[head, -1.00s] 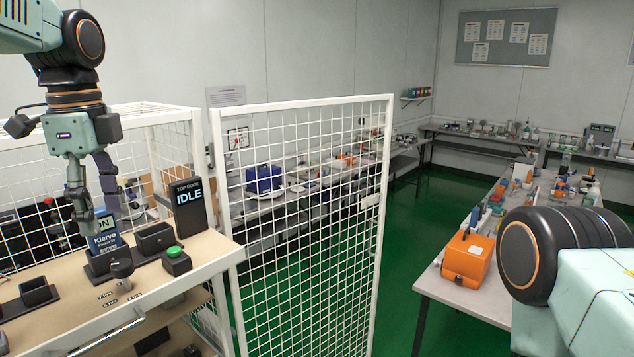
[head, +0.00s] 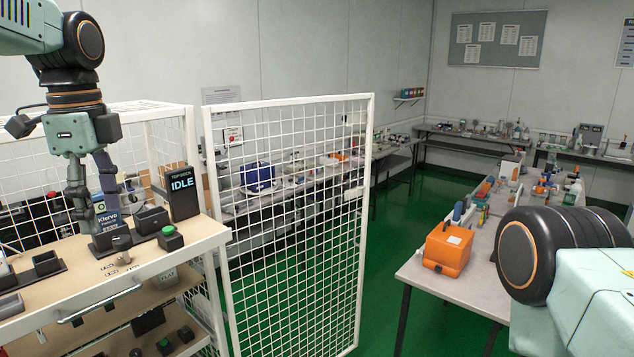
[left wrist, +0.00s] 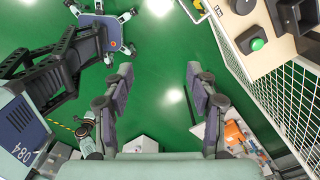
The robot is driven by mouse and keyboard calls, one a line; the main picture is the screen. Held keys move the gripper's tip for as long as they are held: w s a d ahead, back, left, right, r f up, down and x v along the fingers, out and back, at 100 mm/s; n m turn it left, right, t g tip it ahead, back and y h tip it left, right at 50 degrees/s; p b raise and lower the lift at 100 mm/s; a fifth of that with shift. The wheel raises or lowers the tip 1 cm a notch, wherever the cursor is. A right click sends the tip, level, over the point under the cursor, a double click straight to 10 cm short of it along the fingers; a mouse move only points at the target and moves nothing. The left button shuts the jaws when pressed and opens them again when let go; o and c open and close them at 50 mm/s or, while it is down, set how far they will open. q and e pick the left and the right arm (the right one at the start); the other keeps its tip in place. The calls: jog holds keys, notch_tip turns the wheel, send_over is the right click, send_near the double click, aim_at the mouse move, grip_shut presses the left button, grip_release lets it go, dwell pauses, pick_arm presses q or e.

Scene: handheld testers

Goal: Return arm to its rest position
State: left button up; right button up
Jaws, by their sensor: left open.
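My left gripper (head: 92,200) hangs fingers down from my left arm at the left of the head view. In the left wrist view its two fingers (left wrist: 160,75) are spread apart, with only green floor between them. It holds nothing. In the head view it overlaps a handheld tester (head: 110,211) with a blue label, standing in a dark dock on the cart top. In the wrist view the cart top lies off to the upper right, apart from the fingers. Part of my right arm shows at the right edge of the head view; its gripper is out of view.
The cart (head: 205,236) carries a green button (head: 169,232), an IDLE sign (head: 182,190) and empty dark holders. A white mesh panel (head: 290,220) stands beside it. An orange case (head: 447,248) sits on the right bench (head: 430,278). Green floor between is clear.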

pick_arm(q)
jog(key=w+d+f+n+t+b, duration=0.25)
jog(key=w+f+n+t, duration=0.35)
jog(key=w+f+n, duration=0.3)
jog(key=s+d+f+n+b, duration=0.2)
jog(key=f+b, duration=0.1)
jog(key=f, duration=0.9)
jog(key=s+d+f+n+b, duration=0.2)
jog(key=f+n+b, duration=0.1)
jog(key=f, duration=1)
jog(key=s+d+f+n+g+b, duration=0.15)
jog(key=s+f+b, duration=0.25)
jog(key=s+f, duration=0.55)
jog(key=s+f+n+b, duration=0.2)
jog(key=s+f+b, duration=0.3)
jog(key=f, duration=0.7)
jog(key=s+f+g+b, duration=0.2)
jog(key=s+f+b, duration=0.2)
jog(key=s+f, duration=0.4)
jog(key=s+f+g+b, duration=0.2)
jog(key=s+f, duration=0.6)
jog(key=s, duration=0.6)
jog(key=shift+s+d+f+b, duration=0.2)
jog(key=shift+f+b, duration=0.05)
jog(key=shift+b, duration=0.65)
